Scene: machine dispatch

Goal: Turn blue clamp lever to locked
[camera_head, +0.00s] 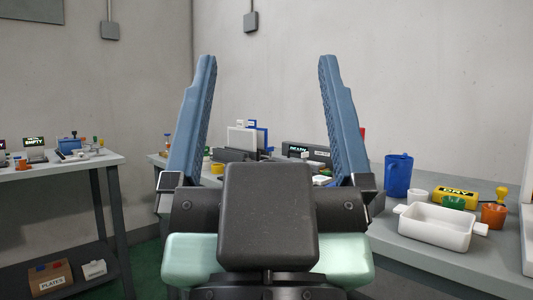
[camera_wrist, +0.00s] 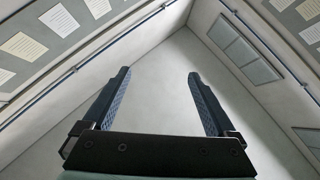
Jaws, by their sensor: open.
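My gripper (camera_head: 267,60) is raised close in front of the head camera, its two blue fingers pointing up and wide apart with nothing between them. No clamp lever can be made out for certain. A small blue part (camera_head: 262,134) stands behind a white panel (camera_head: 242,138) on the back table, and a blue block (camera_head: 69,145) sits on the left table. Both are too small to identify. My gripper is apart from both, and my fingers and wrist hide much of the back table.
The right table holds a blue jug (camera_head: 398,175), a white tray (camera_head: 436,229), a yellow box (camera_head: 455,197) and an orange pot (camera_head: 493,215). The left table (camera_head: 68,166) holds small devices, with a cardboard box (camera_head: 50,278) below. Floor shows between the tables.

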